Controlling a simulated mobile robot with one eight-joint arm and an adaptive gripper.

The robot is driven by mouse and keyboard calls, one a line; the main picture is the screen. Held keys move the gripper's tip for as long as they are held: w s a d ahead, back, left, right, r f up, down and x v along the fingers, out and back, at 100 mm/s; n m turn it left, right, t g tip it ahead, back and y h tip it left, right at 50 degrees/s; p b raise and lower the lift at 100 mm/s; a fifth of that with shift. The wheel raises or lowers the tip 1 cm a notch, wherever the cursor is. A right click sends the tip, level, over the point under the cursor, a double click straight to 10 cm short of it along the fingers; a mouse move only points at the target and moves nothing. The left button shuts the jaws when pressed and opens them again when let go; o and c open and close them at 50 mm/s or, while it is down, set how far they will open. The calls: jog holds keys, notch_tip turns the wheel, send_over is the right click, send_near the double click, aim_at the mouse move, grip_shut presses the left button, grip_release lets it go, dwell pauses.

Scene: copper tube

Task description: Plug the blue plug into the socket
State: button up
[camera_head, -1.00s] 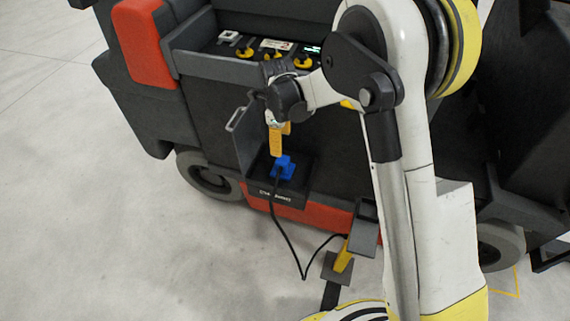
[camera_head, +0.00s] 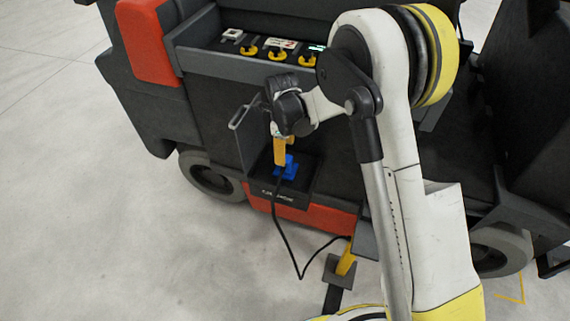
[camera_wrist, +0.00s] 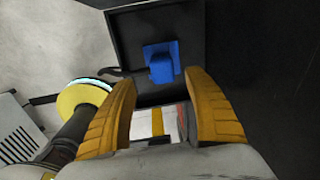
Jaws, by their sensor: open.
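The blue plug (camera_head: 287,168) sits at the open dark compartment on the vehicle's side, with a black cable hanging from it. In the wrist view the blue plug (camera_wrist: 162,62) stands inside the black-rimmed box, ahead of the fingers. The socket itself cannot be made out; the plug covers that spot, and I cannot tell how deep it sits. My gripper (camera_head: 280,158) is just above the plug in the head view. Its yellow fingers (camera_wrist: 172,92) are spread apart in the wrist view, with nothing between the tips and the plug beyond them.
The compartment's open door (camera_head: 243,135) stands to the left of my gripper. A tray with yellow knobs (camera_head: 278,55) is above. The black cable (camera_head: 285,240) loops down to a yellow and grey post (camera_head: 343,265). The floor at left is clear.

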jog(key=f+b, duration=0.2)
jog(key=f, duration=0.3)
jog(key=shift+w+f+b, duration=0.1)
jog(key=shift+w+b, duration=0.3)
jog(key=shift+c, duration=0.5)
jog(key=c, duration=1.2)
jog(key=shift+r, duration=0.25)
notch_tip(320, 180, up, 4)
jog(key=p, duration=0.2)
jog(key=shift+r+p, duration=0.25)
jog(key=shift+p, duration=0.15)
jog(key=s+d+r+p, duration=0.2)
jog(key=d+r, duration=0.4)
jog(key=d, duration=0.5)
jog(key=shift+s+d+p, duration=0.15)
jog(key=shift+s+p, duration=0.25)
jog(key=shift+p, duration=0.35)
